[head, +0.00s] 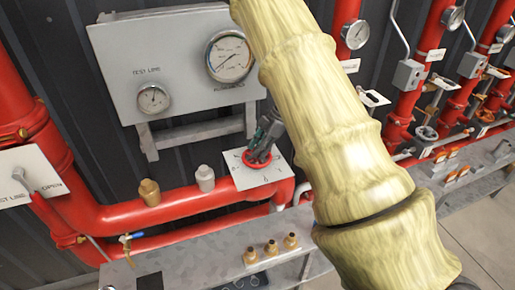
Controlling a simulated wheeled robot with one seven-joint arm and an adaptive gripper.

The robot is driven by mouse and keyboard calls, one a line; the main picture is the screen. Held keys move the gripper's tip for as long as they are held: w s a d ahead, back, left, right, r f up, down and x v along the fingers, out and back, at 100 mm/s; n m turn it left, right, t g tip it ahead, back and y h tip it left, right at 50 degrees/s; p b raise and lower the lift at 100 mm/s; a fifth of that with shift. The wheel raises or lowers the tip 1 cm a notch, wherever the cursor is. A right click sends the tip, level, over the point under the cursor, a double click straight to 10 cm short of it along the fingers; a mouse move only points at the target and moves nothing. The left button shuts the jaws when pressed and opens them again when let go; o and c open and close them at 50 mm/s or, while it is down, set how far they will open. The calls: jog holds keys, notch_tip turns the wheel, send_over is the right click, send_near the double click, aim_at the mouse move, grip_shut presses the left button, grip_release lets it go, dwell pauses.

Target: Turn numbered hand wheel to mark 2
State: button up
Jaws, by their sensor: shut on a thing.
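The red hand wheel (256,163) sits on a small white dial plate (268,177) at the middle of the head view, on top of the red pipework. Marks show around the plate's edge, but they are too small to read surely, and so is the wheel's setting. My gripper (261,151) comes down from above and is shut on the hand wheel. Its fingers cover the upper right part of the wheel. My arm covers much of the middle right of the view.
A grey gauge panel (185,60) stands behind and above the wheel. Two capped fittings, one brass (149,192) and one grey (205,178), stand left of the plate. Several brass fittings sit on the grey ledge (215,262) below. Red pipes with valves line the right.

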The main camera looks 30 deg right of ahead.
jog(key=shift+f+n, duration=0.1)
jog(key=shift+n, duration=0.3)
jog(key=shift+g, duration=0.3)
jog(key=shift+n, duration=0.7)
jog(key=o, duration=0.8)
jog(key=shift+n+g, duration=0.4)
jog(key=o, duration=0.5)
jog(key=shift+a, duration=0.1)
jog(key=shift+w, duration=0.1)
jog(key=shift+r, duration=3.6)
